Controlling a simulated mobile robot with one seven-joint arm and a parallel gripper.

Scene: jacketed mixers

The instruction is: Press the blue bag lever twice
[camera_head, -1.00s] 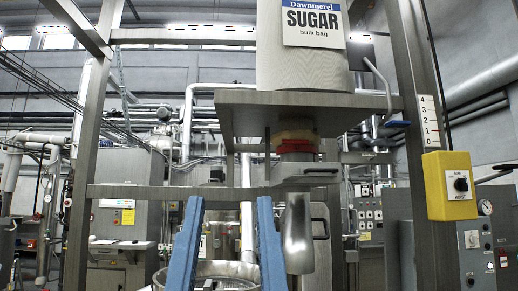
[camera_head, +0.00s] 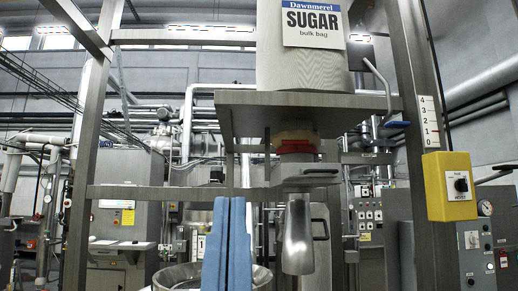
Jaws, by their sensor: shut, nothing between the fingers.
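The bag lever is a bent grey rod (camera_head: 377,75) at the right of the sugar bag (camera_head: 302,62), ending in a small blue handle (camera_head: 397,124) that sticks out right of the bag's shelf. My gripper (camera_head: 230,200) shows at the bottom centre as two blue fingers, closed together and empty. In the picture it is lower than the lever and well to its left, apart from it.
A steel shelf (camera_head: 240,98) holds the bag, with a red collar (camera_head: 296,146) and a metal spout (camera_head: 298,237) below. A round steel vessel rim (camera_head: 176,277) is behind my fingers.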

